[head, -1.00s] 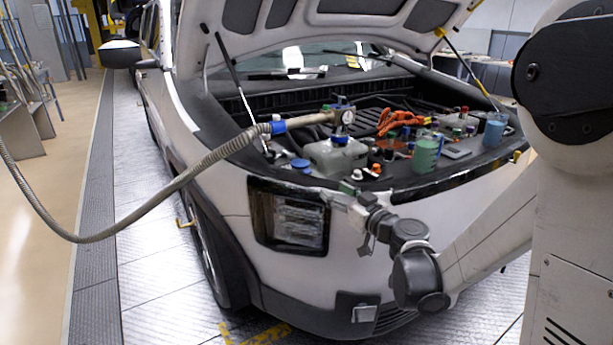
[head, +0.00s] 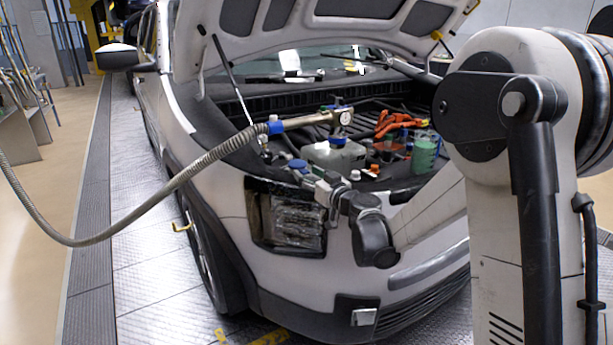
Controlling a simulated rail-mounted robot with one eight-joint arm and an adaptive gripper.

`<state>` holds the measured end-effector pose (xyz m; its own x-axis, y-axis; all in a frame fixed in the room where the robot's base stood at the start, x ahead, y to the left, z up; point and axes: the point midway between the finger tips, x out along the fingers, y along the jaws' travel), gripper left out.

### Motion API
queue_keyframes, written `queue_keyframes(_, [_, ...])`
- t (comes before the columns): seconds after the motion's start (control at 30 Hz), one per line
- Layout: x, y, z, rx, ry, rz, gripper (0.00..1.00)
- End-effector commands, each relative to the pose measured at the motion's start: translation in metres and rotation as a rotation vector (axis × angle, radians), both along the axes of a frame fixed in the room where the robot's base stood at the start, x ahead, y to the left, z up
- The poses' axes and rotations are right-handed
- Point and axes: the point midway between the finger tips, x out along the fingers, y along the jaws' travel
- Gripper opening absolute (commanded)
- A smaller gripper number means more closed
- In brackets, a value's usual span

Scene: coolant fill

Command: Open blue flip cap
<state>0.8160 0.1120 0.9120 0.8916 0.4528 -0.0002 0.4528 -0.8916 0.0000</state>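A round blue cap (head: 297,164) sits low at the front left corner of the engine bay, and it looks closed. My gripper (head: 305,174) reaches over the front edge of the car from the right. Its fingertips are just in front of and to the right of the cap, very close to it. I cannot tell whether they touch it. The fingers are small here, and their opening is not clear.
A white translucent reservoir (head: 333,157) stands right of the cap, with a filling head (head: 340,118) and a grey hose (head: 180,185) on it. A green container (head: 424,155) and orange cables (head: 397,121) lie further right. The raised hood (head: 300,35) hangs above.

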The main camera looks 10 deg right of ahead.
Motion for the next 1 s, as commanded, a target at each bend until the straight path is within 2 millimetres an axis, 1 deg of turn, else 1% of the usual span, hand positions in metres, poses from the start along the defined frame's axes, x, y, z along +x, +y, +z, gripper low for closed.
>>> queue_keyframes(0.13, [0.0086,0.0048,0.0,0.0,0.0,0.001,0.4])
queue_keyframes(0.43, [0.0104,0.0055,0.0004,0.0,0.0,0.0,0.4])
queue_keyframes(0.47, [0.0104,0.0055,0.0004,0.0,0.0,0.0,0.38])
queue_keyframes(0.7, [0.0103,0.0054,0.0004,0.0,0.0,0.0,0.06])
queue_keyframes(0.77, [0.0103,0.0054,0.0003,0.0,0.0,0.0,0.0])
queue_keyframes(1.0, [0.0103,0.0052,0.0003,0.0,0.0,0.0,0.0])
